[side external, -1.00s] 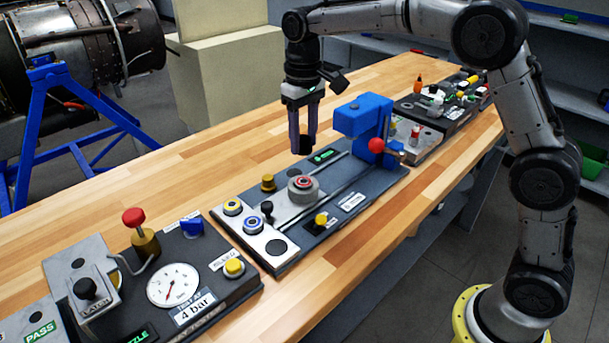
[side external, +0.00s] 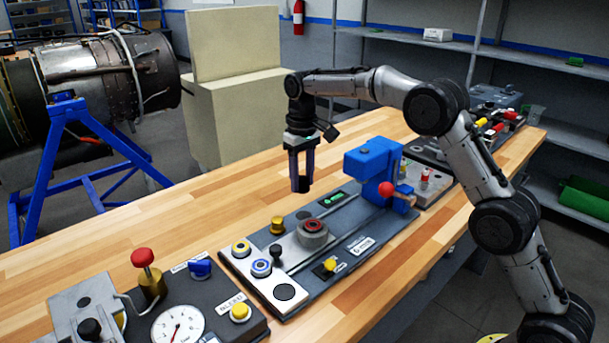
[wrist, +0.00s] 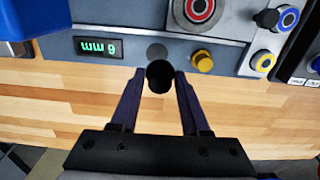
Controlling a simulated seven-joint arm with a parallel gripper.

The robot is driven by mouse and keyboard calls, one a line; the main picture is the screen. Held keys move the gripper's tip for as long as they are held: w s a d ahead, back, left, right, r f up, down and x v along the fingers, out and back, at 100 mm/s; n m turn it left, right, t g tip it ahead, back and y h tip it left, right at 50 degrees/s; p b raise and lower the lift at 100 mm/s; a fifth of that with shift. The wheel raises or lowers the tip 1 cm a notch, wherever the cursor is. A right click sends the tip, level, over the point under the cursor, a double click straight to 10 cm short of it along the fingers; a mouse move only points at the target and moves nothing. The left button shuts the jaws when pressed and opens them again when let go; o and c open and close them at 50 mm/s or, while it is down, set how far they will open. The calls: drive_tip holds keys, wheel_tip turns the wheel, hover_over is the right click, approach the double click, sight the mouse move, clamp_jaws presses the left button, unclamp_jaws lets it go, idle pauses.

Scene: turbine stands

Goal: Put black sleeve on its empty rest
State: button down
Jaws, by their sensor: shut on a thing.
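My gripper (side external: 302,186) points down above the far edge of the grey fixture board (side external: 352,229). A dark grey round spot (wrist: 157,52) lies on the board just beyond the sleeve in the wrist view, bare, between the green display and a brass knob. Another bare black round spot (side external: 284,292) is on the light plate (side external: 262,279), beside a blue-ringed piece (side external: 261,268) and a yellow-ringed piece (side external: 241,248).
A brass knob (side external: 277,225), a red-centred round holder (side external: 314,234) and a black knob (side external: 276,252) stand on the board. A tall blue block (side external: 373,160) with a red ball (side external: 386,189) rises to the right. Bare wooden bench (side external: 200,210) lies to the left.

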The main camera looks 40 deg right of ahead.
drive_tip(key=shift+d+f, duration=0.35)
drive_tip(key=shift+f, duration=0.35)
hover_over(305, 216)
drive_tip(key=shift+w+f, duration=0.2)
drive_tip(key=shift+f, duration=2)
drive_tip(key=shift+f, duration=1)
drive_tip(key=shift+f, duration=0.3)
drive_tip(key=shift+s+f, duration=0.1)
drive_tip(key=shift+f, duration=0.3)
drive_tip(key=shift+c, duration=1.5)
unclamp_jaws()
